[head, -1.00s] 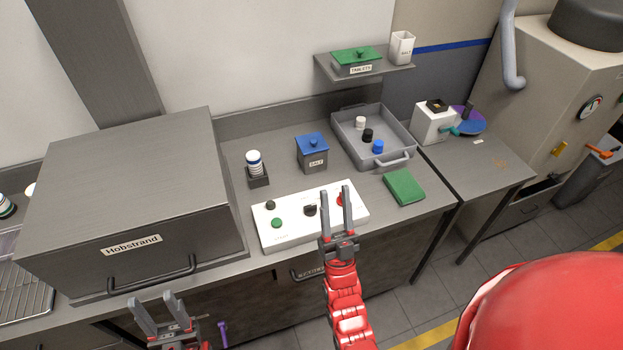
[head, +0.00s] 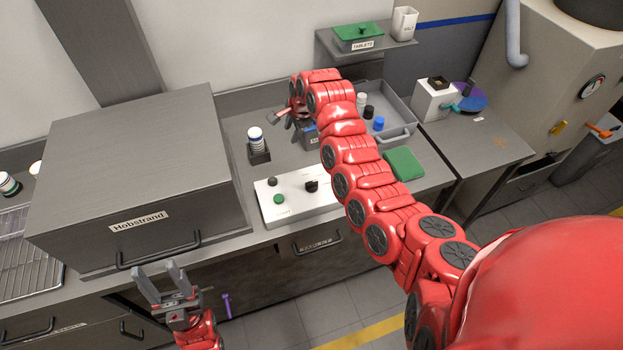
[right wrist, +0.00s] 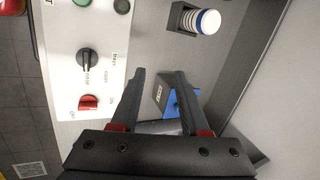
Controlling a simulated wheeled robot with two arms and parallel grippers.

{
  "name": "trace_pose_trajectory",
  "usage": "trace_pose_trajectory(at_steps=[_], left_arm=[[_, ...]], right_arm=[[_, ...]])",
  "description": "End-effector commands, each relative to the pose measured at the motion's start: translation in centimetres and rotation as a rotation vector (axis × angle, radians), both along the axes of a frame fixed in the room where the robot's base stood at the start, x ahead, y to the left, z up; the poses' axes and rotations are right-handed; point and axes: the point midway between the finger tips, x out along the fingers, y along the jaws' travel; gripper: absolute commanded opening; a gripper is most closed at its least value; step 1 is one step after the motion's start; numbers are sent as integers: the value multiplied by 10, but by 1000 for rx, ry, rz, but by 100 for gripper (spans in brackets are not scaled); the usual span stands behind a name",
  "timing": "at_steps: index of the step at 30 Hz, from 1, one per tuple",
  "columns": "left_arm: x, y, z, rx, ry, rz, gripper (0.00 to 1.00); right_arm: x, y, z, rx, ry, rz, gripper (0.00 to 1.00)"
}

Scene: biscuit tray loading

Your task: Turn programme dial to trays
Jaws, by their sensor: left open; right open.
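The white control panel (head: 330,202) lies on the counter, with a black dial (head: 311,186) near its middle. In the right wrist view the dial (right wrist: 88,60) sits left of my fingers, with small lettering beside it; I cannot tell surely which word it points to. A red switch (right wrist: 88,103) is below it. My right gripper (head: 283,119) is open and empty, behind the panel near the blue-lidded box (head: 309,137); its fingers (right wrist: 160,74) touch nothing I can make out. My left gripper (head: 155,268) is open and empty before the Hobstrand machine (head: 125,170).
A bottle in a dark holder (head: 259,152) stands behind the panel. A grey tray (head: 401,113) with several small bottles and a green cloth (head: 404,164) are to the right. My right arm spans over the panel's right end. A shelf (head: 372,48) hangs above.

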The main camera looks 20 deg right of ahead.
Motion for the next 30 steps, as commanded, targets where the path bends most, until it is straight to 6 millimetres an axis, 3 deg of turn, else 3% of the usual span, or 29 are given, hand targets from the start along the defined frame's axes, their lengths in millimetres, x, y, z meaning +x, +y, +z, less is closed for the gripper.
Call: trace_pose_trajectory(at_steps=[3,6,11,23,28,30], left_arm=[[0,0,0,0,0,0,50],[0,0,0,0,0,0,50],[0,0,0,0,0,0,50],[0,0,-7,0,0,0,50],[0,0,-32,0,0,0,50],[0,0,-50,0,0,0,50]], right_arm=[[-41,-16,20,-45,203,-68,45],[-67,-26,30,-79,317,-116,45],[-84,-31,33,-102,388,-148,45],[-85,-29,-28,-105,389,-145,45],[-84,-31,-63,-106,387,-147,45],[-84,-30,-84,-105,386,-147,45]])
